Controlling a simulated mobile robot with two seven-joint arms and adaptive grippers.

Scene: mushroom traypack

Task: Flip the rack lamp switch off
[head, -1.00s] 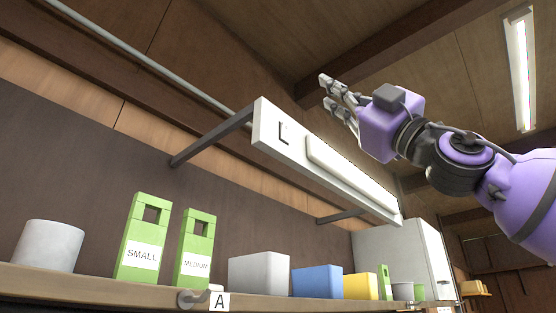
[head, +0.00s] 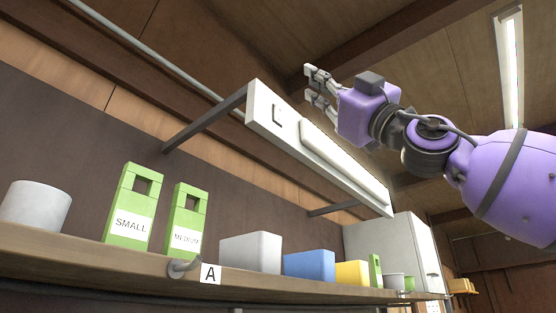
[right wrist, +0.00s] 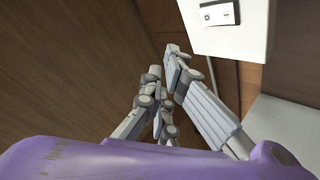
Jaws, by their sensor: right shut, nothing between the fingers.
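The rack lamp (head: 265,128) is a long white bar held by grey brackets above the shelf in the head view. Its switch (head: 277,116) sits near the bar's left end, showing a dark L-shaped edge. In the right wrist view the switch (right wrist: 217,14) is a small white rocker with dark edges and a round mark, at the top right on the lamp's white body. My right gripper (head: 311,83) is shut and empty, above and right of the switch in the head view. In the right wrist view its fingertips (right wrist: 163,64) are below and left of the switch, apart from it. My left gripper is out of view.
The shelf (head: 120,263) below holds green SMALL (head: 130,224) and MEDIUM (head: 185,239) holders, a white pot (head: 36,206), and white, blue and yellow bins. A white cabinet (head: 385,245) stands at the right. A pipe (head: 150,55) runs along the wall.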

